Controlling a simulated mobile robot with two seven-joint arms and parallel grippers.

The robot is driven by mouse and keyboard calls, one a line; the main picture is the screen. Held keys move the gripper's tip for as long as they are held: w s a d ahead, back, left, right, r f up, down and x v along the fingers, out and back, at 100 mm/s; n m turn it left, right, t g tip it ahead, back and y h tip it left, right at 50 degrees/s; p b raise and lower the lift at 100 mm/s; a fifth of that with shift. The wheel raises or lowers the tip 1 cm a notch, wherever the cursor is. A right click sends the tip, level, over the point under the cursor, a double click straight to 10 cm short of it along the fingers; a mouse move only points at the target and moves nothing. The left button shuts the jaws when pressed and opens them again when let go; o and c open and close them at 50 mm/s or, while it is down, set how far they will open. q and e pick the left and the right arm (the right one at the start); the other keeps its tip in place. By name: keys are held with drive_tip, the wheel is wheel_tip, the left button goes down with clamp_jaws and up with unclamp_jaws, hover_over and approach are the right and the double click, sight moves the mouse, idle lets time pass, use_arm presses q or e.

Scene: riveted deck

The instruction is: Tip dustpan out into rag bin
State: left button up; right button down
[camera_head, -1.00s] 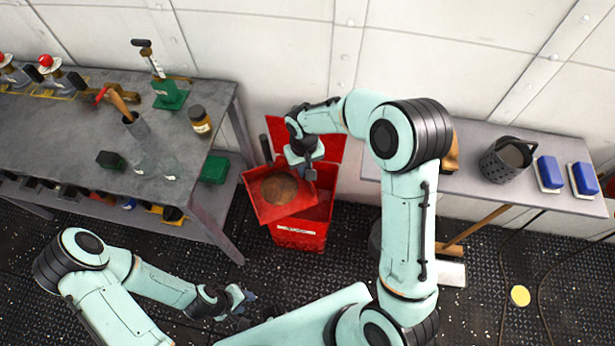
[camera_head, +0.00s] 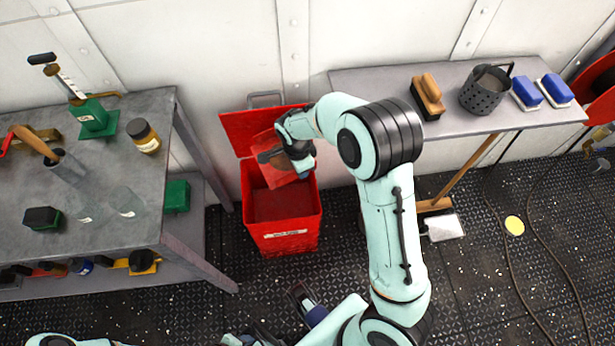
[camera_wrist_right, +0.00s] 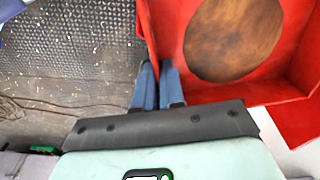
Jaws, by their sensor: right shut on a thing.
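The red dustpan (camera_head: 284,178) is tilted steeply over the open mouth of the red rag bin (camera_head: 285,240). My right gripper (camera_head: 301,163) is shut on the dustpan's side wall. In the right wrist view, the blue fingers (camera_wrist_right: 157,85) pinch the red dustpan (camera_wrist_right: 290,62) at its edge, and a round brown patch (camera_wrist_right: 235,38) shows on its floor. The bin's hinged lid (camera_head: 240,130) stands open against the wall. No load shows in the visible part of the bin.
A grey workbench (camera_head: 150,215) with jars and tools stands left of the bin. A wall shelf (camera_head: 380,88) at right carries a brush (camera_head: 428,97), a perforated basket (camera_head: 486,91) and blue-topped blocks (camera_head: 541,91). A broom (camera_head: 460,180) leans below it. Right-hand floor is mostly open.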

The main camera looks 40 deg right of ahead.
sight(289, 178)
drive_tip(key=m, duration=0.1)
drive_tip(key=d+f+m+b, duration=0.1)
drive_tip(key=d+m, duration=0.1)
drive_tip(key=shift+s+f+m, duration=0.25)
drive_tip(key=shift+f+m, duration=0.05)
drive_tip(key=shift+w+a+f+g+h, duration=0.15)
drive_tip(key=shift+a+f+g+h, duration=0.1)
drive_tip(key=shift+g+h, duration=0.25)
drive_tip(key=f+h, duration=0.1)
drive_tip(key=w+a+g+h, duration=0.1)
drive_tip(key=shift+a+f+g+h, duration=0.25)
drive_tip(key=shift+f+g+h, duration=0.05)
drive_tip(key=shift+f, duration=0.1)
drive_tip(key=shift+w+a+f+g+h, duration=0.25)
drive_tip(key=shift+w+a+g+h, duration=0.15)
drive_tip(key=shift+a+g+h, duration=0.3)
use_arm(q)
drive_tip(key=shift+f, duration=1.05)
use_arm(e)
drive_tip(key=shift+w+a+f+g+h, duration=0.15)
drive_tip(key=shift+w+a+g+h, duration=0.15)
drive_tip(key=shift+h, duration=0.3)
drive_tip(key=shift+w+a+f+g+h, duration=0.2)
drive_tip(key=shift+a+h, duration=0.15)
drive_tip(key=shift+h, duration=0.25)
drive_tip(key=shift+r, duration=0.1)
